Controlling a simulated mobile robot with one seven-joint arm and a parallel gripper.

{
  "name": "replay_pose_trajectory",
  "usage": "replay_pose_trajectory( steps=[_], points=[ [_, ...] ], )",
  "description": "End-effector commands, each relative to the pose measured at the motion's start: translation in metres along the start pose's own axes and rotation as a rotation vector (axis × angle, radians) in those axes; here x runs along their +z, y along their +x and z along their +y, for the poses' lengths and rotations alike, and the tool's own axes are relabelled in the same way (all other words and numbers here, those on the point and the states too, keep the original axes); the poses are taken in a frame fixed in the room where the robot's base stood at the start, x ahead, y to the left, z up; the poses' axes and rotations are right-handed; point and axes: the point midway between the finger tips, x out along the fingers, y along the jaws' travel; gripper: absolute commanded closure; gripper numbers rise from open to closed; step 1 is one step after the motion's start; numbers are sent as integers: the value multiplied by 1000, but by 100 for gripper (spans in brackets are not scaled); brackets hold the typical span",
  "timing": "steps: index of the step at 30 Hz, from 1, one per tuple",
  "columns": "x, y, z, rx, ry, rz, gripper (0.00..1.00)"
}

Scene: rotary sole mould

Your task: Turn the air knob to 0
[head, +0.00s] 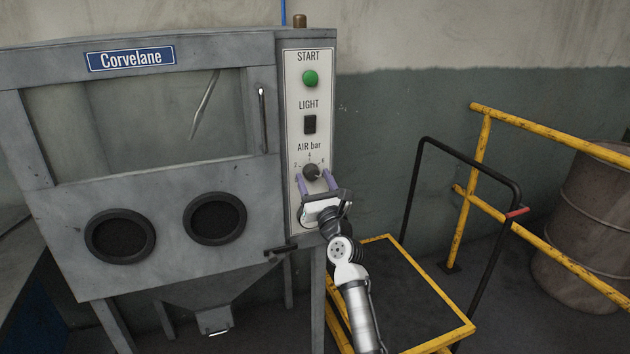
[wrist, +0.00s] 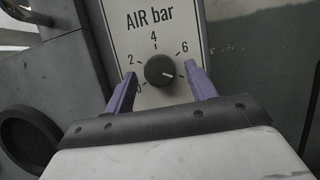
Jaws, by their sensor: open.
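The air knob (wrist: 160,70) is a round black dial on the white panel under "AIR bar". Its white mark points right and slightly down, below the 6. The labels 0, 2, 4 and 6 show; the lower right of the scale is hidden by a finger. In the head view the knob (head: 311,172) sits low on the panel. My gripper (wrist: 162,75) is open, with one purple finger to the left of the knob and one to the right, both apart from it. In the head view my gripper (head: 315,180) reaches the knob from below.
Above the knob are a black light switch (head: 309,124) and a green start button (head: 310,78). The grey cabinet (head: 170,270) has two round ports and a door handle (head: 262,120). A yellow-edged platform (head: 410,300), a yellow railing (head: 550,140) and a barrel (head: 590,230) stand right.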

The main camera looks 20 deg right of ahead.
Motion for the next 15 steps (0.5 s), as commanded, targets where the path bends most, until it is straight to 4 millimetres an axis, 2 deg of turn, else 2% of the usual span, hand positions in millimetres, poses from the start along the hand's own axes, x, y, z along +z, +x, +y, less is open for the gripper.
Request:
replay_pose_trajectory(
  steps=[6, 15],
  points=[
    [0, 0, 0, 0, 0, 0, 45],
    [0, 0, 0, 0, 0, 0, 85]
  ],
)
